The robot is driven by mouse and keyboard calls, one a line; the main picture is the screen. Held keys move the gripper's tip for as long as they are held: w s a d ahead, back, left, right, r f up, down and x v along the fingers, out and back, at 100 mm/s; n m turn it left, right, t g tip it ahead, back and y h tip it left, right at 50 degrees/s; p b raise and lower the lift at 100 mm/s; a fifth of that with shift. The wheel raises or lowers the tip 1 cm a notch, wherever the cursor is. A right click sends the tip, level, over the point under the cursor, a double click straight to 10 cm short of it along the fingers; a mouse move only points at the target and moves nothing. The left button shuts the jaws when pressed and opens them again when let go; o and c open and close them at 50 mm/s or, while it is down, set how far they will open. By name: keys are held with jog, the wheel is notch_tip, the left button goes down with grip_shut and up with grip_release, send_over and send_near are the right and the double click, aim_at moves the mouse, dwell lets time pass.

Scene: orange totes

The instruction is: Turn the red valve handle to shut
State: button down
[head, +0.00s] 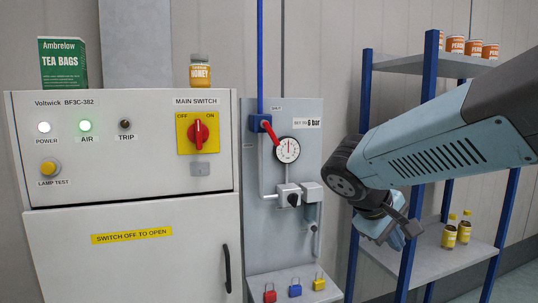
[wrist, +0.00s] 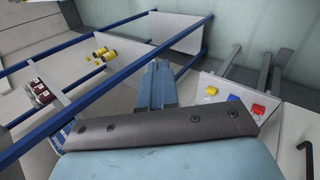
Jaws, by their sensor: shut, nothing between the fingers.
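The red valve handle (head: 271,133) sits on a blue valve body (head: 259,123) at the top left of the grey panel (head: 308,222). It slants down and right from its pivot, its lower end close to the round gauge (head: 288,150). A small label reading SHUT (head: 277,108) is above and right of the pivot. My gripper (head: 399,238) is shut and empty, well right of and below the handle, in front of the blue shelf rack. In the wrist view my shut gripper (wrist: 160,84) points away; the valve handle is not seen there.
Red (head: 270,294), blue (head: 295,289) and yellow (head: 319,282) padlocks are on the ledge below the panel. A cabinet (head: 130,200) with a red main switch (head: 199,133) stands left. The blue-posted rack (head: 362,110) holds cans and bottles (head: 450,234) at right.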

aim_at(270, 133)
jog(key=w+a+r+n+t+h, duration=0.3)
jog(key=w+a+n+t, duration=0.15)
jog(key=w+a, duration=0.35)
jog(key=w+a+r+n+t+h, duration=0.35)
jog(key=w+a+t, duration=0.25)
jog(key=w+a, duration=0.3)
jog(key=w+a+n+t+y, duration=0.1)
jog(key=a+n+t+y, duration=0.5)
jog(key=a, duration=0.8)
jog(key=w+d+r+h, duration=0.1)
jog(key=w+d+r, duration=0.1)
jog(key=w+d, duration=0.1)
jog(key=w+d+r+m+h, duration=0.1)
jog(key=w+d+r, duration=0.2)
jog(key=w, duration=0.3)
jog(key=shift+w+d+r+t, duration=0.35)
jog(key=shift+d+t, duration=0.1)
jog(key=shift+d, duration=0.2)
